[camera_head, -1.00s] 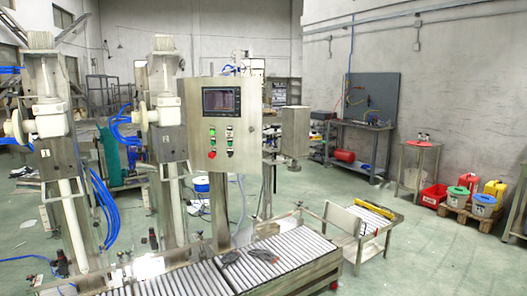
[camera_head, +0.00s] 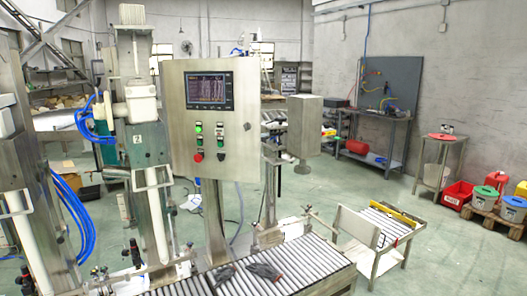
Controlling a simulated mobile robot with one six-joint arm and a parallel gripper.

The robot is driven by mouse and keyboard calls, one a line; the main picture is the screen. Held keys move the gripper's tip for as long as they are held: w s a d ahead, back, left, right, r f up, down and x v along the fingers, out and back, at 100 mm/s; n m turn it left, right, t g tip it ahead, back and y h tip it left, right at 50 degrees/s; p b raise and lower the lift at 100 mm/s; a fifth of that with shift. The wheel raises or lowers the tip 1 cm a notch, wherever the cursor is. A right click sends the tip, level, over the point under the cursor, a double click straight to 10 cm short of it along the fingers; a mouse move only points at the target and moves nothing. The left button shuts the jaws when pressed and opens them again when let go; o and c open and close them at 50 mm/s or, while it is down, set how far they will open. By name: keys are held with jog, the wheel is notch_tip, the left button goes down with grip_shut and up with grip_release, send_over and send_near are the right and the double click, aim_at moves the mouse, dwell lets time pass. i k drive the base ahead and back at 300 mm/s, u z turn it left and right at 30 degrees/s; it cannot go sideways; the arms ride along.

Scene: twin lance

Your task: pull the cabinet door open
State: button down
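A grey metal control cabinet (camera_head: 181,112) stands on a post above the roller conveyor, left of centre. Its front carries a dark screen (camera_head: 209,90), several small green and black buttons and a red knob (camera_head: 198,157). A small dark latch or lock (camera_head: 248,127) shows at the right edge of the front. The front looks shut; no gap shows. A smaller plain grey box (camera_head: 305,127) stands on a post just right of it. My gripper is not in view.
A roller conveyor (camera_head: 310,262) with dark gloves (camera_head: 264,271) on it runs below the cabinet. Filling columns with blue hoses stand left. A low roller stand (camera_head: 388,228), workbench (camera_head: 371,119), small table (camera_head: 441,140) and coloured cans stand right. Green floor is open between them.

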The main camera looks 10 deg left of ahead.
aim_at(240, 150)
jog(key=i, duration=0.6)
jog(key=u, duration=4.5)
jog(key=i, duration=0.1)
jog(key=z, duration=2.45)
jog(key=i, duration=0.55)
jog(key=u, duration=0.1)
